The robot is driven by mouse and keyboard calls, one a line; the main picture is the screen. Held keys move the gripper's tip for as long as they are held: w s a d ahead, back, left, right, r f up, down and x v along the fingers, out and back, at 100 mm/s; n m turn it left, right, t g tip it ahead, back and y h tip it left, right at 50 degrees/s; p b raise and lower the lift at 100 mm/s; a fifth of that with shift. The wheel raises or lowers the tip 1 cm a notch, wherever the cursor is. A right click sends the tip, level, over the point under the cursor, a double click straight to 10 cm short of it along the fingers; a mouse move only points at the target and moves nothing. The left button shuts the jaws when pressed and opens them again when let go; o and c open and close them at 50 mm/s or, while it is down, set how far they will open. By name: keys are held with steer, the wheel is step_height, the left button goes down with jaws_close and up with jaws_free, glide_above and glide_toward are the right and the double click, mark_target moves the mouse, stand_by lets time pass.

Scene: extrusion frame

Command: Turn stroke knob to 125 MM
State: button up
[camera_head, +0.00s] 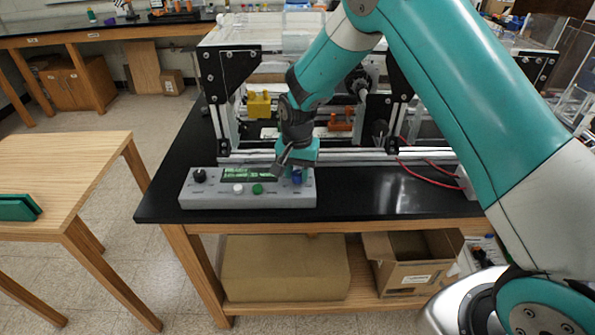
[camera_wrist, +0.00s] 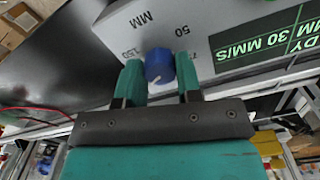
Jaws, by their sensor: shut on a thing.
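The blue stroke knob (camera_wrist: 158,66) is at the right end of the grey control box (camera_head: 215,202). The knob shows partly under my gripper in the head view (camera_head: 297,178). My gripper (camera_wrist: 159,72) points down over it, with one teal finger on each side, shut on the knob. In the wrist view the panel is upside down; "50", "MM" and a partly covered number show around the knob. A pale mark is on the knob's near side; which value it points to I cannot tell. The green display (camera_head: 248,174) reads in part "MM 30 MM/S" in the wrist view.
A black knob (camera_head: 199,175), a white button (camera_head: 238,188) and a green button (camera_head: 257,188) are on the same box. The extrusion frame (camera_head: 350,155) stands right behind it. Red cables (camera_head: 425,178) lie at the right. The black bench top (camera_head: 400,197) is clear beside the box.

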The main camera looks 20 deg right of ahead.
mark_target(298, 173)
steer(key=o, duration=0.9)
steer(key=shift+o, duration=0.2)
steer(key=shift+r, duration=0.1)
step_height(298, 173, up, 17)
steer(key=b, duration=0.3)
steer(key=shift+r, duration=0.15)
steer(key=s+a+r+n+y, duration=0.1)
steer(key=s+n, duration=0.6)
steer(key=s, duration=0.8)
steer(key=s+a+r+n+y, duration=0.1)
steer(key=s+a+n+y, duration=0.2)
steer(key=s, duration=1.3)
steer(key=n, duration=0.3)
steer(key=shift+a+r+n, duration=0.35)
steer(key=shift+n, duration=0.05)
